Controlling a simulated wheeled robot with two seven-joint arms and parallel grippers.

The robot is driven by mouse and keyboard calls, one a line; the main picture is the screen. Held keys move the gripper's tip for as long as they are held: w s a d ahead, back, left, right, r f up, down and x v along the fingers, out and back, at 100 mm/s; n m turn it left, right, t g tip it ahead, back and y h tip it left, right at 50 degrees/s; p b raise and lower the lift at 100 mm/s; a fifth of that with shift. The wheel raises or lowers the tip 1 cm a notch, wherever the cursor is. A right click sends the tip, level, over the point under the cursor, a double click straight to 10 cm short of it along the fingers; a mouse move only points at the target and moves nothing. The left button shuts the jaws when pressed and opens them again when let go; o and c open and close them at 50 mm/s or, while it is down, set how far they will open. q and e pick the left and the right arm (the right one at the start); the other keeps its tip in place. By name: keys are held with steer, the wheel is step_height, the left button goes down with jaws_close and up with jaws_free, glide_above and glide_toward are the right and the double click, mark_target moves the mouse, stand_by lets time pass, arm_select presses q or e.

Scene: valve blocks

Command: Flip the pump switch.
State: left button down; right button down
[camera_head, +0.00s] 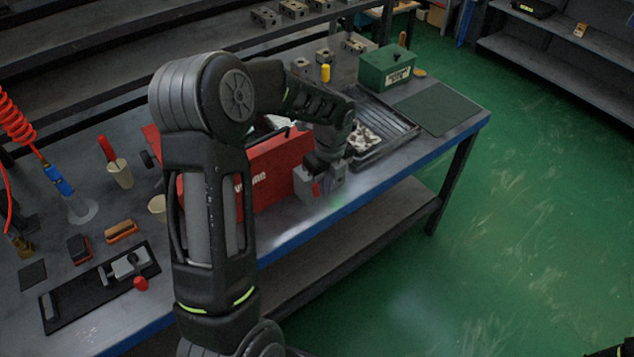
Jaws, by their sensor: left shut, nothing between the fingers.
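A small grey box with a red part, which looks like the pump switch (336,187), stands at the front edge of the bench, right of a red box (272,172) with white lettering. My left gripper (317,181) is shut and empty, pointing down right at the switch box. It hides part of the box, so I cannot tell whether it touches the red part or which way the switch is set. My left arm crosses the picture in front of the red box.
A black tray (401,128) with a patterned piece, a green box (386,68) and a dark mat (437,108) lie to the right. A black plate with a red-knobbed clamp (128,264), brushes (121,231) and cups (120,174) are at left. Green floor is clear at right.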

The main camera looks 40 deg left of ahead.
arm_select(q)
step_height(320, 180, up, 10)
steer(key=a+b, duration=0.1)
steer(key=a, duration=0.1)
steer(key=shift+w+f+b, duration=0.25)
steer(key=shift+w+b, duration=0.05)
steer(key=shift+n, duration=0.3)
